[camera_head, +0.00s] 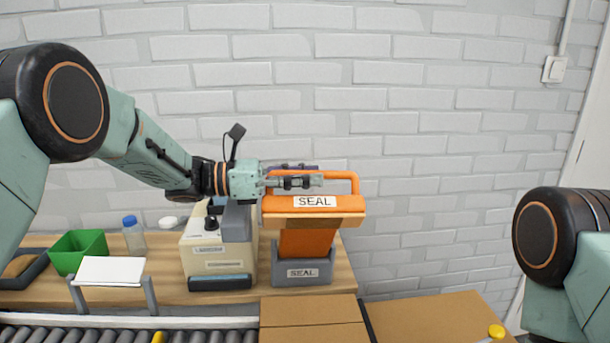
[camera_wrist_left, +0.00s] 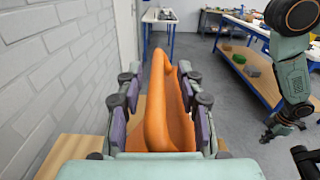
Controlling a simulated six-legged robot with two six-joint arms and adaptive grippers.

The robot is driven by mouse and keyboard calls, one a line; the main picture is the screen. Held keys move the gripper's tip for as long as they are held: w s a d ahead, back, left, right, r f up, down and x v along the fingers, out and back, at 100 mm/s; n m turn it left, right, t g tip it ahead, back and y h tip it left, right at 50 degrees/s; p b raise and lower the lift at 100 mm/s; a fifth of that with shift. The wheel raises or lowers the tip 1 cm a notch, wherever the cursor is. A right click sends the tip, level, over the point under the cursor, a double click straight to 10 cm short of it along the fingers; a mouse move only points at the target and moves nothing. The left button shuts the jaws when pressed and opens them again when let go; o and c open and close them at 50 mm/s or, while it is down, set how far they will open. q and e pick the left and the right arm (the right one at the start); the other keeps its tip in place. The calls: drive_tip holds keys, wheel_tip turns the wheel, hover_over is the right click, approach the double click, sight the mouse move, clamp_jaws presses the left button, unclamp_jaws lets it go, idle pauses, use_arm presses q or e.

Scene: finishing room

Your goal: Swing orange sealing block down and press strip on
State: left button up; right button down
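The orange sealing block (camera_head: 340,212), labelled SEAL, stands raised on an orange arm (camera_head: 306,243) above a grey base (camera_head: 302,282), also labelled SEAL. A bar handle (camera_head: 355,183) runs along its top. My left gripper (camera_head: 300,182) is at this handle. In the left wrist view the handle (camera_wrist_left: 155,110) lies between the finger pads of my left gripper (camera_wrist_left: 160,125), with gaps visible at the sides, so the fingers look open around it. My right arm shows at the right, its gripper (camera_wrist_left: 284,127) small and unclear in the wrist view. I cannot pick out the strip.
A cardboard box (camera_head: 430,312) lies in front, right of the base. A beige machine (camera_head: 203,262) stands left of the base. A green bin (camera_head: 78,252), a bottle (camera_head: 134,237) and a white panel on a stand (camera_head: 110,270) are further left. Rollers (camera_head: 60,334) run along the front.

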use_arm(q)
drive_tip(key=shift+w+a+f, duration=0.15)
drive_tip(key=shift+c, duration=1.1)
clamp_jaws()
